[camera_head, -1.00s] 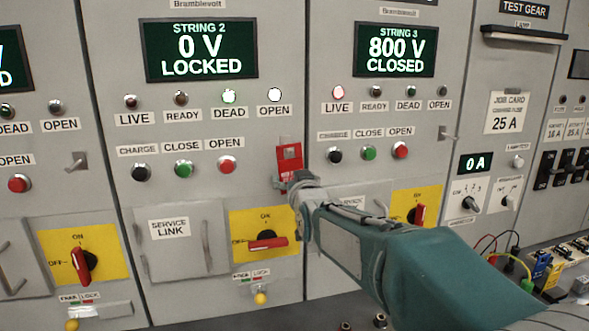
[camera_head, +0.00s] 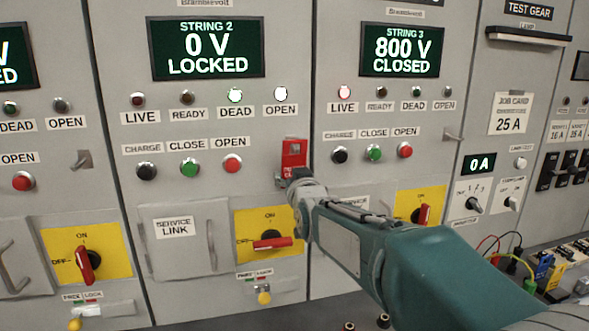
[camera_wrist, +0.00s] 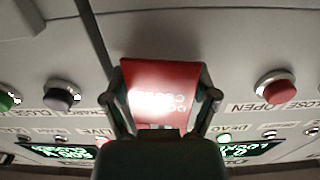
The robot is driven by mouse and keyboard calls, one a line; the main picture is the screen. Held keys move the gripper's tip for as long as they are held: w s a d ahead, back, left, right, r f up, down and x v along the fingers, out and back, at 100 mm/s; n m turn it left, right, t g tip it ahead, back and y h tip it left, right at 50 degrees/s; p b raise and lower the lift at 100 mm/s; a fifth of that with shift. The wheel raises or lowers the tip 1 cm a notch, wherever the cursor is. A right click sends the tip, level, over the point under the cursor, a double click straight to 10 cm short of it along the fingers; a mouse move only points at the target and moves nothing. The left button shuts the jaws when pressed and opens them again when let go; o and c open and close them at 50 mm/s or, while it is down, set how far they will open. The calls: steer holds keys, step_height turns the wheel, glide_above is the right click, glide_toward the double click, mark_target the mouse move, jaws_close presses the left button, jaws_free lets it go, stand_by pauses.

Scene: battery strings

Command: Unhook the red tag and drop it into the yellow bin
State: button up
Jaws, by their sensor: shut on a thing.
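The red tag (camera_head: 294,153) is upright against the grey panel front, near the seam between the String 2 and String 3 cabinets, right of the String 2 red button. My gripper (camera_head: 290,178) is at the tag's lower part. In the wrist view, the red tag (camera_wrist: 160,90) sits between the two fingers of my gripper (camera_wrist: 165,105), which is shut on it. The hook behind the tag is hidden, so I cannot tell whether the tag is still on it. No yellow bin can be made out in either view.
The String 2 switch (camera_head: 268,240), with a red handle on a yellow plate, is just below my gripper. Cabinet handles (camera_head: 452,135) stick out nearby. Cables and small items (camera_head: 549,272) lie on a surface at the lower right.

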steer(key=shift+r, duration=0.3)
steer(key=shift+d, duration=0.15)
steer(key=shift+s, duration=0.2)
steer(key=shift+s, duration=0.4)
steer(key=v, duration=0.7)
steer(key=shift+s, duration=0.4)
stand_by(1.1)
steer(key=shift+d, duration=0.15)
